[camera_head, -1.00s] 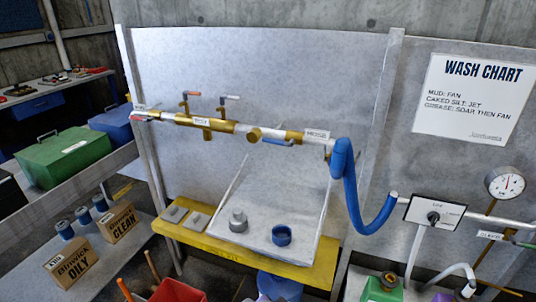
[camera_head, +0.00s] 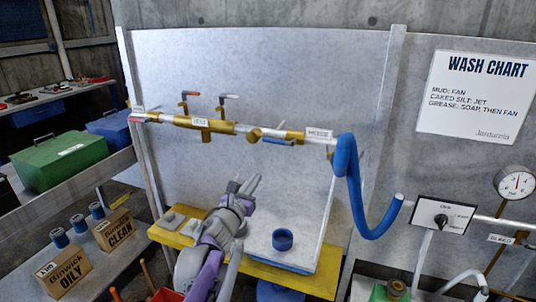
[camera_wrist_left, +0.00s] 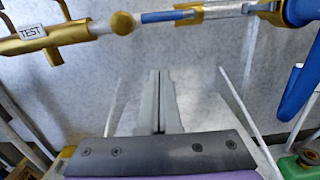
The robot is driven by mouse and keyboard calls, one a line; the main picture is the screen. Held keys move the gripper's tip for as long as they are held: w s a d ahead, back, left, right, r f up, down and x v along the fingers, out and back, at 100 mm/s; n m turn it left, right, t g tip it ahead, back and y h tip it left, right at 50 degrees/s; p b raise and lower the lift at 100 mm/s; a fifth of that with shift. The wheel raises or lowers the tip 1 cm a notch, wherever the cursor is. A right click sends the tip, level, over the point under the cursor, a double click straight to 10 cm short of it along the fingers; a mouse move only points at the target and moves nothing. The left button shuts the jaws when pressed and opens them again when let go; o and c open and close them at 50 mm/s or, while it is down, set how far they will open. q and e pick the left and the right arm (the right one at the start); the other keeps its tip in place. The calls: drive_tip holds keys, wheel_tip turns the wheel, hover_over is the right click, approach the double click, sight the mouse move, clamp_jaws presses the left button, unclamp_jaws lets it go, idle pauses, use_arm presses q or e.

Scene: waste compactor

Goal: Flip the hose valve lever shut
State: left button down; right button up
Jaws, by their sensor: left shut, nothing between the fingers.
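My left gripper (camera_head: 249,184) is shut and empty. Its fingertips are below the pipe, under and a little left of the lever, and apart from it. In the left wrist view the closed fingers (camera_wrist_left: 158,95) point up toward the pipe. My right gripper is not in view.
A blue hose (camera_head: 357,195) hangs from the pipe's right end. Two other valve levers, one red (camera_head: 190,93) and one white (camera_head: 229,97), stand above the pipe. A tilted white tray holds a blue ring (camera_head: 282,239). Yellow shelf edge (camera_head: 305,280) runs below.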

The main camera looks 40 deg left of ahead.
use_arm(q)
drive_tip(key=w+a+r, duration=0.1)
drive_tip(key=w+r, duration=0.1)
drive_tip(key=w, duration=0.3)
drive_tip(key=w+a+r+p, duration=0.1)
drive_tip(key=w+a+r, duration=0.1)
drive_tip(key=w, duration=0.3)
drive_tip(key=shift+w+r, duration=0.15)
drive_tip(key=shift+r, duration=0.1)
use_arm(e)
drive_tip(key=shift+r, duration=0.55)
use_arm(q)
drive_tip(key=shift+a, duration=0.1)
drive_tip(key=shift+a, duration=0.1)
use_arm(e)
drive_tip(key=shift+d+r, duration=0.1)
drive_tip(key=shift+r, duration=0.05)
use_arm(q)
drive_tip(key=shift+r+m+p, duration=0.25)
drive_tip(key=shift+m+p, duration=0.15)
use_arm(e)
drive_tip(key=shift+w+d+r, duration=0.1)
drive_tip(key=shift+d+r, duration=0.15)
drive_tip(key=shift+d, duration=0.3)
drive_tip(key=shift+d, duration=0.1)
